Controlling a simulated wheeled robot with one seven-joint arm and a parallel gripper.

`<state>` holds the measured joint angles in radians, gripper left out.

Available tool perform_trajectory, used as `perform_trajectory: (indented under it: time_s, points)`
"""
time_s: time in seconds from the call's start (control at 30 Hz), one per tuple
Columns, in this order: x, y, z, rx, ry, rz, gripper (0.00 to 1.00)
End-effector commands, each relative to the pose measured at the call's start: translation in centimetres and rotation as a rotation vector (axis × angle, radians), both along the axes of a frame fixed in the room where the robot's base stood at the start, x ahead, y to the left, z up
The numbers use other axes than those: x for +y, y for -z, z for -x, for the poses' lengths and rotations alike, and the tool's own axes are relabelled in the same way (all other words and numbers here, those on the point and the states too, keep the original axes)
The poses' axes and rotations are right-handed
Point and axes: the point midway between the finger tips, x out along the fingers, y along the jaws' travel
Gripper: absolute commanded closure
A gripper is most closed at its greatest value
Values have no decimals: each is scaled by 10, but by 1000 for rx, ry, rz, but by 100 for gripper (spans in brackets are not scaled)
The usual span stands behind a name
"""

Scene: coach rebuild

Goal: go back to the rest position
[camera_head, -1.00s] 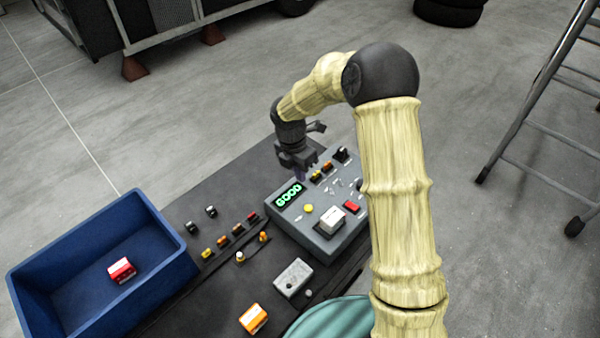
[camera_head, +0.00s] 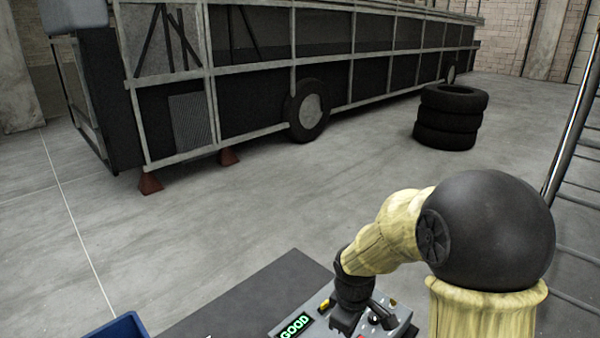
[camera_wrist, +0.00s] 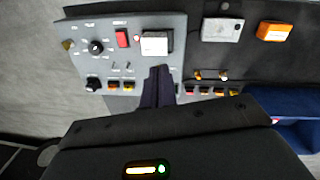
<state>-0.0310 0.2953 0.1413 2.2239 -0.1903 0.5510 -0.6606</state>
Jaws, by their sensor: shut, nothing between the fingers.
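My gripper (camera_head: 345,325) is low in the head view, over the grey test panel (camera_head: 388,330), and its tips are hard to see there. In the wrist view its dark fingers (camera_wrist: 158,85) are together with nothing between them, in front of the panel (camera_wrist: 78,62). The panel's display (camera_head: 295,326) reads GOOD in green. A white block (camera_wrist: 155,43) sits on the panel beside a red button (camera_wrist: 121,38).
The wrist view shows a pale grey box (camera_wrist: 222,30), an orange box (camera_wrist: 274,31) and the blue bin (camera_wrist: 295,103) on the dark bench. Beyond are a bus frame (camera_head: 250,95), stacked tyres (camera_head: 450,118) and a ladder (camera_head: 572,130). Open floor lies between.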

Motion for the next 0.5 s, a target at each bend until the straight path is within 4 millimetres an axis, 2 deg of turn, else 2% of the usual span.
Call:
perform_trajectory:
  time_s: [0.1, 0.3, 0.4, 0.5]
  points:
    - [-18, -8, 30, -54, 309, -51, 100]
    - [-39, -14, 74, -129, 791, -155, 100]
    - [-44, -15, 85, -147, 925, -188, 100]
    - [-46, -15, 89, -152, 973, -199, 100]
